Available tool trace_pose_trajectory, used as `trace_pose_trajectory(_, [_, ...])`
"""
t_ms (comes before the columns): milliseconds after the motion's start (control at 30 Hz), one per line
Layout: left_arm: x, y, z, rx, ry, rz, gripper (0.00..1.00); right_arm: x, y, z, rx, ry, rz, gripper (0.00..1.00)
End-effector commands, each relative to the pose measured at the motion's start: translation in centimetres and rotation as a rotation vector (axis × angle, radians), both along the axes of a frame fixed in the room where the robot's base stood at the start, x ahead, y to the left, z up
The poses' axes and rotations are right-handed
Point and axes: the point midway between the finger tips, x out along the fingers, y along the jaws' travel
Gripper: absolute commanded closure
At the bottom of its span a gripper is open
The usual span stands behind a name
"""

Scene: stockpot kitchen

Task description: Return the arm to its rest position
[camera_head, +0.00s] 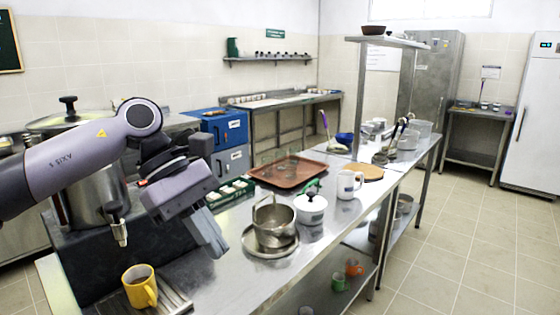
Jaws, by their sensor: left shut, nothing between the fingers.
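My left arm comes in from the left. Its gripper (212,240) hangs above the near part of the steel counter (235,283), to the left of a small steel pot (274,220). The gripper is shut and empty, with its fingers pointing down. It is apart from the pot and from the yellow mug (141,288). The arm hides part of the large stockpot (92,200) behind it. My right gripper is not in view.
The yellow mug stands by a tap (119,228) on a slatted drip tray (176,300). A white lidded pot (311,208), a white mug (348,184) and a brown tray (288,171) stand further along the counter. The tiled floor (470,240) at right is clear.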

Motion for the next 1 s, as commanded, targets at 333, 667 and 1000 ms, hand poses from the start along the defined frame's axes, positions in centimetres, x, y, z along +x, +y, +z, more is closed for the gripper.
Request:
trace_pose_trajectory(333, [-4.3, -10.2, -3.9, -0.460, 0.497, 0.212, 1.00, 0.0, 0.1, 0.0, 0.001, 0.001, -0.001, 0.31])
trace_pose_trajectory(667, [-4.7, -13.3, -4.1, -0.811, 1.109, 0.526, 1.00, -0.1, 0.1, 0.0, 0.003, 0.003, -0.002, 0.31])
trace_pose_trajectory(1000, [-1.6, -10.2, -8.0, -1.080, 1.831, 0.916, 1.00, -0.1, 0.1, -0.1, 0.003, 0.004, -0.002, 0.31])
